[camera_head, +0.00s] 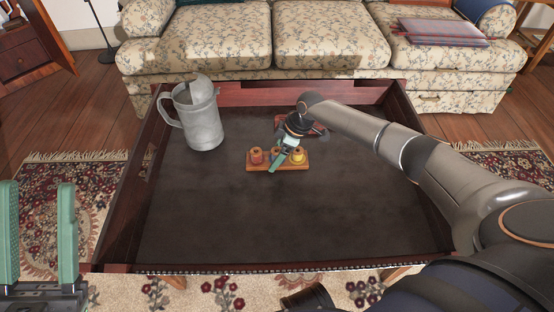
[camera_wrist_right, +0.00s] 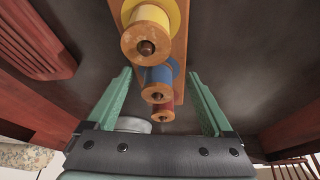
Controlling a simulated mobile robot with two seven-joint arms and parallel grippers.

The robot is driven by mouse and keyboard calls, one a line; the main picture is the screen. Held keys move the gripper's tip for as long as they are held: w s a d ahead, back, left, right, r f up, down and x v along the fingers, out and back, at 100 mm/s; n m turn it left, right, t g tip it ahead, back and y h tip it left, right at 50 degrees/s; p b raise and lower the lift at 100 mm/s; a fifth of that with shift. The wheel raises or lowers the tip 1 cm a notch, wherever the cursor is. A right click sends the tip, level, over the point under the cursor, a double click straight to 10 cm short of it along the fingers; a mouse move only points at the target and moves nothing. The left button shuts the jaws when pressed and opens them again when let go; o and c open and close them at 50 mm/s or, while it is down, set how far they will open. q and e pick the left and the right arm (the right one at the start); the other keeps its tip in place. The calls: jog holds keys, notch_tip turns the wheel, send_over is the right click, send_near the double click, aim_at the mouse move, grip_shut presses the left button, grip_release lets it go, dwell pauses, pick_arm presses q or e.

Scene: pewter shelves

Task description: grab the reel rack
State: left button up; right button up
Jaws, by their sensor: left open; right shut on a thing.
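The reel rack (camera_head: 301,167) is a small wooden board with a red, a blue and a yellow reel, on or just above the dark tabletop (camera_head: 220,225). My right gripper (camera_head: 277,163) is over the middle of the rack and shut on it; its green fingers partly hide the blue reel. In the right wrist view the rack (camera_wrist_right: 179,42) runs between the two fingers, with the yellow reel (camera_wrist_right: 148,35) nearest. I cannot tell whether the rack is clear of the surface. My left gripper (camera_head: 40,235) is open and empty at the left edge, off the table.
A grey metal pitcher (camera_head: 203,125) stands at the back left of the table. A flat reddish slatted thing (camera_head: 317,130) lies behind the rack, partly hidden by my right arm. Raised wooden walls (camera_head: 124,210) edge the table. A floral sofa (camera_head: 235,42) stands behind. The front tabletop is clear.

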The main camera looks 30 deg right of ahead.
grip_shut()
jog(key=shift+r, duration=0.15)
